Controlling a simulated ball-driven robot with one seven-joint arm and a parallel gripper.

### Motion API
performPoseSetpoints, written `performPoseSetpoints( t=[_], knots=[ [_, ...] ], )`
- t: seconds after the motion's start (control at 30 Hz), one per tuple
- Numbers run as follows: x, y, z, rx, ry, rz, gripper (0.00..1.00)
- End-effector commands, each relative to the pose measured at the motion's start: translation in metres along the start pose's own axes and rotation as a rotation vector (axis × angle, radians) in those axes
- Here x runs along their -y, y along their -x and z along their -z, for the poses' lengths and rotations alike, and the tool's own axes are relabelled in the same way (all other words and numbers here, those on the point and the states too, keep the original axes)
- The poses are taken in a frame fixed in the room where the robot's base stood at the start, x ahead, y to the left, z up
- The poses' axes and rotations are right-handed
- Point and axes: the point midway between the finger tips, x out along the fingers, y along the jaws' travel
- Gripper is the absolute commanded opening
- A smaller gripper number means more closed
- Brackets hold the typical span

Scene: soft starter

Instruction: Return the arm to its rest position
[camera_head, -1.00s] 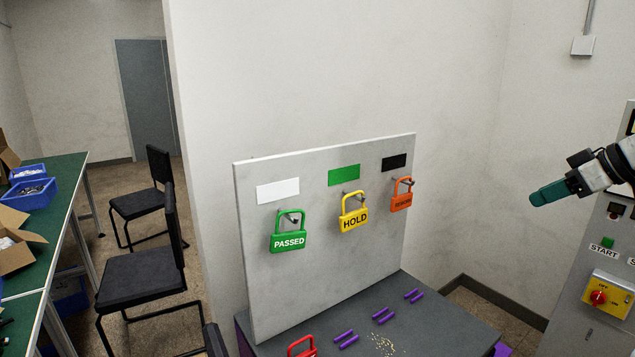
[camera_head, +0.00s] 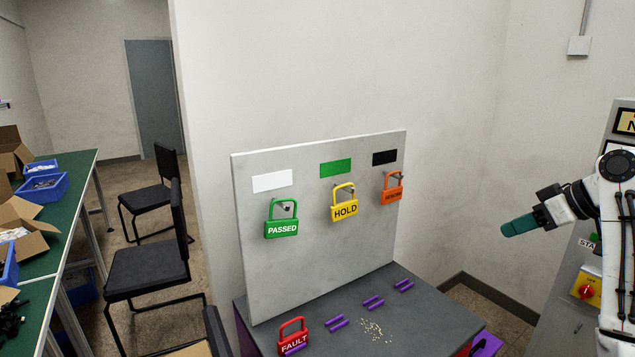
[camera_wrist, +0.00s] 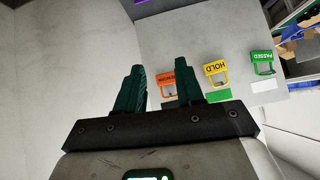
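The grey board (camera_head: 318,262) stands upright on a dark cabinet. On its hooks hang a green PASSED padlock (camera_head: 281,230), a yellow HOLD padlock (camera_head: 344,213) and an orange padlock (camera_head: 392,196). A red FAULT padlock (camera_head: 292,329) is at the cabinet's front left edge.
The dark cabinet top (camera_head: 420,310) holds several purple pegs (camera_head: 373,301) and a patch of small pale grains. A control panel with a red-and-yellow switch (camera_head: 587,287) stands behind my arm at right. Chairs (camera_head: 155,265) and a green workbench (camera_head: 70,210) are at left.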

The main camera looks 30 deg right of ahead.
Motion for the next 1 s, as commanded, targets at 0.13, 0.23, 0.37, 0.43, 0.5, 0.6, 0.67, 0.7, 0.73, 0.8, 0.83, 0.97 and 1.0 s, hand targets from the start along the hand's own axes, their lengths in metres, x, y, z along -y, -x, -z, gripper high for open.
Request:
performPoseSetpoints(
  t=[0.13, 0.23, 0.37, 0.43, 0.5, 0.6, 0.67, 0.7, 0.73, 0.8, 0.83, 0.97, 1.0],
  knots=[
    [0.026, -0.043, -0.017, 0.022, -0.031, 0.031, 0.37],
    [0.051, -0.077, -0.034, 0.047, -0.061, 0.052, 0.37],
    [0.1, -0.131, -0.069, 0.102, -0.107, 0.084, 0.37],
    [0.131, -0.158, -0.094, 0.142, -0.133, 0.095, 0.37],
    [0.162, -0.18, -0.121, 0.187, -0.154, 0.102, 0.37],
    [0.205, -0.203, -0.163, 0.255, -0.179, 0.1, 0.37],
    [0.23, -0.212, -0.191, 0.3, -0.189, 0.095, 0.37],
    [0.245, -0.216, -0.209, 0.332, -0.193, 0.09, 0.37],
    [0.257, -0.218, -0.223, 0.354, -0.195, 0.084, 0.37],
    [0.281, -0.219, -0.257, 0.409, -0.196, 0.067, 0.37],
    [0.29, -0.218, -0.271, 0.433, -0.193, 0.059, 0.37],
    [0.323, -0.203, -0.331, 0.534, -0.172, 0.008, 0.37],
    [0.33, -0.197, -0.349, 0.564, -0.162, -0.011, 0.37]
  ],
)
